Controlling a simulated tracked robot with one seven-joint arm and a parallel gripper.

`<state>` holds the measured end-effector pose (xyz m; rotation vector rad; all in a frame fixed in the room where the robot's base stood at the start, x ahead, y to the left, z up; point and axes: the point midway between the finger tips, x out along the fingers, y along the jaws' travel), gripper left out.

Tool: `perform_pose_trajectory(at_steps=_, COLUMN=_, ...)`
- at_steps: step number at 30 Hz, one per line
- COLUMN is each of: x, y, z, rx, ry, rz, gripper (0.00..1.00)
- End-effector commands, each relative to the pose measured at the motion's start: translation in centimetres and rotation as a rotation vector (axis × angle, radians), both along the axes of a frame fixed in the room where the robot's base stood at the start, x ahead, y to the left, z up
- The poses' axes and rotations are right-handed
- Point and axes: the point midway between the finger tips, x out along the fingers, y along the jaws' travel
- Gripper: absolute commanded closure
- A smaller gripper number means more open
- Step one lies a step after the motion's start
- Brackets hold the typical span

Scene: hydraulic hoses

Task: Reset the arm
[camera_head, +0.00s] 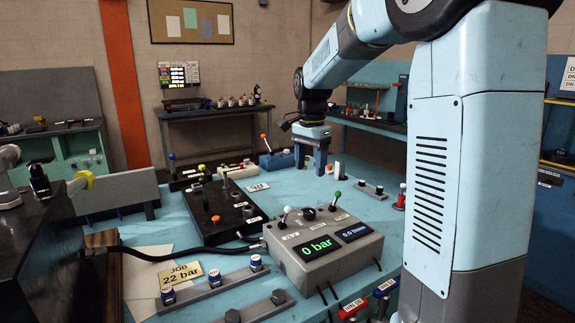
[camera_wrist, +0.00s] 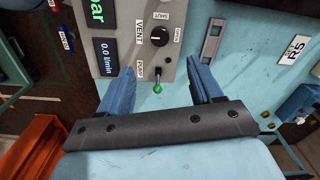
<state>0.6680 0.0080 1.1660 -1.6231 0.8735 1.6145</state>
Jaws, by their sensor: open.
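My gripper (camera_head: 312,160) is above the blue bench (camera_head: 300,200), behind the grey control box, with its blue fingers pointing down. In the wrist view my gripper (camera_wrist: 160,85) is open, its two fingers apart with nothing held between them. The control box (camera_head: 310,262) shows "0 bar" in green and a second blue-lit display. The box also fills the upper part of the wrist view (camera_wrist: 130,25), with a black knob (camera_wrist: 158,36) and a green-tipped pump lever (camera_wrist: 158,86) seen between the fingers. My arm reaches in from the right.
A black panel (camera_head: 215,205) with knobs and levers stands left of the box. A yellow card reading "JOB 22 bar" (camera_head: 180,274) lies at the front left, near a black hose (camera_head: 170,256). A lever with a red tip (camera_head: 265,140) stands behind.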

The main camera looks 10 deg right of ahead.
Motion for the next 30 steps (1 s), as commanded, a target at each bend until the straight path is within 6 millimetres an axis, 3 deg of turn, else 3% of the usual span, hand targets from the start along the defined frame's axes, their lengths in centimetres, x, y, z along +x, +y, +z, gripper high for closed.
perform_pose_trajectory(at_steps=5, x=-3.0, y=-0.3, z=1.5, rx=0.007, ry=-0.051, rz=0.093, gripper=0.35)
perform_pose_trajectory(at_steps=15, x=-11.7, y=-0.9, z=3.7, rx=-0.015, ry=-0.198, rz=0.389, gripper=0.35)
perform_pose_trajectory(at_steps=23, x=-18.3, y=-0.9, z=3.8, rx=-0.074, ry=-0.304, rz=0.612, gripper=0.35)
perform_pose_trajectory(at_steps=30, x=-23.7, y=-0.9, z=2.6, rx=-0.159, ry=-0.388, rz=0.811, gripper=0.35)
